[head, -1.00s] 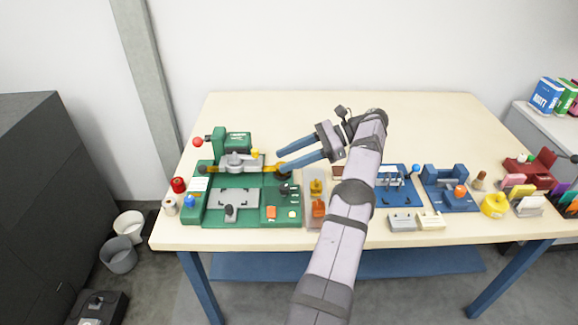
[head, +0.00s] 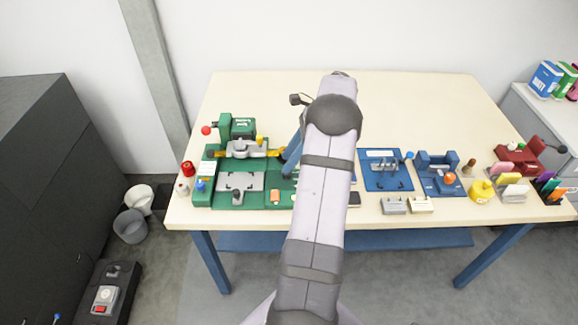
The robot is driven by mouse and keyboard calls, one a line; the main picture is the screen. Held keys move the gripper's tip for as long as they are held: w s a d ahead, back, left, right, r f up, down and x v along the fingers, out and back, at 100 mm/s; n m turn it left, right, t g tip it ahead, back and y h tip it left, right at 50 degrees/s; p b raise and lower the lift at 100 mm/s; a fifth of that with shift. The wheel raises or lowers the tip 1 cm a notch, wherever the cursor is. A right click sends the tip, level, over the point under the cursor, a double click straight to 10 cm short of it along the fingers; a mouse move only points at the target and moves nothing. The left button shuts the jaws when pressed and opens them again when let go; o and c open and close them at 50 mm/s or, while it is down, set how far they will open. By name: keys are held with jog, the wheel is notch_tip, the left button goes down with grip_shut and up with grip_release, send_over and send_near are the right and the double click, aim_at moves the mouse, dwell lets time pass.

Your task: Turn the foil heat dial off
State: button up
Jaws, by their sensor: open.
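The green foil machine (head: 256,195) stands at the table's left front, with a grey plate, a yellow foil strip (head: 222,153) and small controls on its base. I cannot tell which part is the foil heat dial; the base's right part is partly covered by my arm. My gripper (head: 291,160) is at the machine's right side, mostly hidden behind my arm. One blue finger shows, pointing down toward the machine near the strip's right end. The gripper is open; I cannot tell whether it touches anything.
Red and white spools (head: 188,168) stand at the machine's left. The table's back (head: 430,105) is clear.

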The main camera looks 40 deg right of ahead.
jog(key=shift+w+d+f+h+p, duration=0.4)
jog(key=shift+f+p, duration=0.1)
jog(key=shift+f, duration=0.9)
jog(key=shift+w+d+f+h+p, duration=0.25)
jog(key=shift+w+d+f+p, duration=0.15)
jog(key=shift+f, duration=1.05)
jog(key=shift+w+d+f+h+p, duration=0.35)
jog(key=shift+w+f+p, duration=0.15)
jog(key=shift+f, duration=0.9)
jog(key=shift+c, duration=0.6)
jog(key=c, duration=0.9)
